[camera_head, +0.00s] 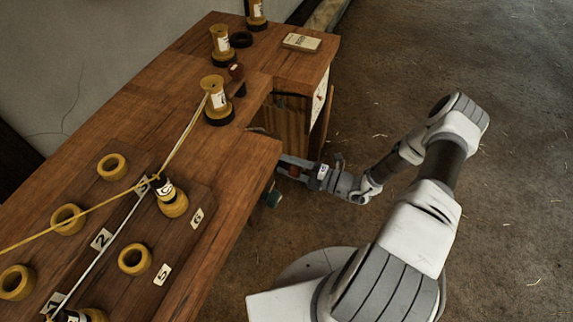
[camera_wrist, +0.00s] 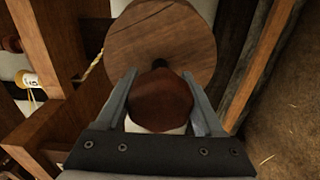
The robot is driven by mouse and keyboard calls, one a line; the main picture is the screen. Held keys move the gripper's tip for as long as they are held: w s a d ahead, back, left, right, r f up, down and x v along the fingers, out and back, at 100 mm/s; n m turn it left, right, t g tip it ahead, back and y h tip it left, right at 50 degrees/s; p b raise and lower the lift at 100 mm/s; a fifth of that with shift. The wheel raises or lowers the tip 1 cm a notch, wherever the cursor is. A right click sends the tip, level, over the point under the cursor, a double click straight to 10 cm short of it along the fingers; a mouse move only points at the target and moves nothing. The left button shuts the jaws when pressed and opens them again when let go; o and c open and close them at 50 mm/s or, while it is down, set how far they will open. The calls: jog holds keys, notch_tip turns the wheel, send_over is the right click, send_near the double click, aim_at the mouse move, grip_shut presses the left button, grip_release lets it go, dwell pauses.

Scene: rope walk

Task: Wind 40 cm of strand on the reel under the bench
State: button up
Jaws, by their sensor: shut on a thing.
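In the wrist view, a round wooden disc (camera_wrist: 165,38), apparently the reel's end, faces me. A reddish-brown knob (camera_wrist: 160,100) stands out in front of it. My gripper (camera_wrist: 160,75) is shut on the knob, one finger on each side. In the head view my gripper (camera_head: 287,166) reaches in at the bench's right side, its tips partly hidden. The wooden bench (camera_head: 225,160) carries a yellow strand (camera_head: 185,137) running from a bobbin (camera_head: 217,104) down to the numbered board, and a yellow strand leaving to the left. Strand on the reel is hidden from me.
Bench timbers (camera_wrist: 52,130) stand close left of my gripper, with a small bobbin (camera_wrist: 28,80) beyond. Another board (camera_wrist: 262,62) is close on the right. Yellow rings and a bobbin marked C (camera_head: 172,201) are on the bench top. The floor (camera_head: 480,220) to the right is clear.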

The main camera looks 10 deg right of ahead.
jog(key=m, duration=0.4)
jog(key=shift+m, duration=2.2)
jog(key=shift+d, duration=0.1)
jog(key=o, duration=1.4)
jog(key=shift+c, duration=0.2)
jog(key=p+v, duration=0.1)
jog(key=v, duration=1.6)
jog(key=shift+s, duration=0.15)
jog(key=shift+d+r, duration=0.1)
jog(key=shift+r, duration=0.05)
